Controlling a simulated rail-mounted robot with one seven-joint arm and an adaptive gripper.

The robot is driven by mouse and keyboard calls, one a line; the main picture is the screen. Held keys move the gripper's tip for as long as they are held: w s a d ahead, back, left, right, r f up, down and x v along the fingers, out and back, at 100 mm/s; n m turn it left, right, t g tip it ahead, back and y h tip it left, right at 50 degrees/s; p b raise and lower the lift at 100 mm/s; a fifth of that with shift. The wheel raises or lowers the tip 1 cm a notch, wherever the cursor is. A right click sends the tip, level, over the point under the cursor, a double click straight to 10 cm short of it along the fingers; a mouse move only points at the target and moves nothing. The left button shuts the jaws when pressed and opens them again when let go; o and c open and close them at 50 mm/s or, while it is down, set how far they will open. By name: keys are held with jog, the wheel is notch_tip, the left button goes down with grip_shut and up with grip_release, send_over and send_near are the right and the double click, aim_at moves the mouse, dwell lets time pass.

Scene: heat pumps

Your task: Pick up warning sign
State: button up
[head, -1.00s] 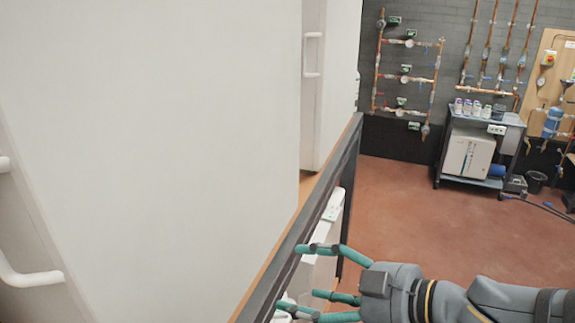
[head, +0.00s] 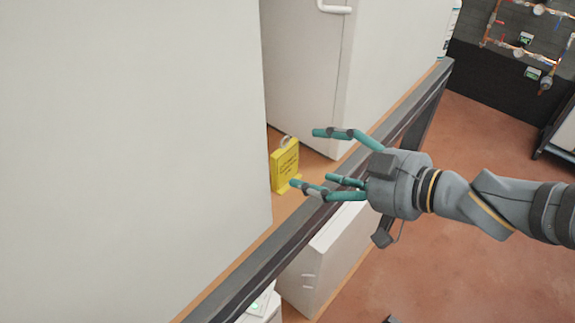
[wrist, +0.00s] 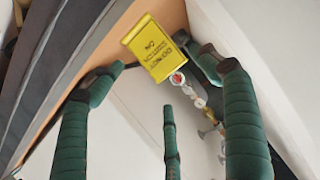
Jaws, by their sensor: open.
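The yellow warning sign (head: 285,168) stands upright on a wooden shelf between white cabinets, with dark lettering on its face and a metallic piece at its top. In the wrist view the sign (wrist: 154,48) appears beyond the fingertips, with a metal fitting and chain-like parts by its top edge. My gripper (head: 322,160) is open and empty, its teal fingers pointing left toward the sign. In the head view the lower fingertips come close to the sign's right edge. I cannot tell whether they touch it.
A dark metal rail (head: 300,228) runs along the shelf's front edge, below my gripper. A large white cabinet (head: 120,150) stands left of the sign, and another white cabinet (head: 305,85) stands behind it. A white unit (head: 325,258) sits below the rail. Red floor at right is open.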

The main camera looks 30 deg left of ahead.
aim_at(288, 161)
jog(key=shift+x, duration=0.8)
jog(key=shift+s+a+f, duration=0.2)
jog(key=shift+s+a, duration=0.05)
jog(key=shift+a, duration=0.3)
jog(key=x, duration=0.5)
jog(key=shift+w+d+f, duration=0.1)
jog(key=shift+w, duration=0.05)
jog(key=shift+d, duration=0.2)
jog(key=shift+c, duration=0.4)
jog(key=shift+c, duration=1.3)
jog(key=c, duration=0.4)
jog(key=shift+d+f, duration=0.1)
jog(key=shift+d, duration=0.05)
jog(key=c, duration=0.4)
jog(key=shift+o, duration=0.2)
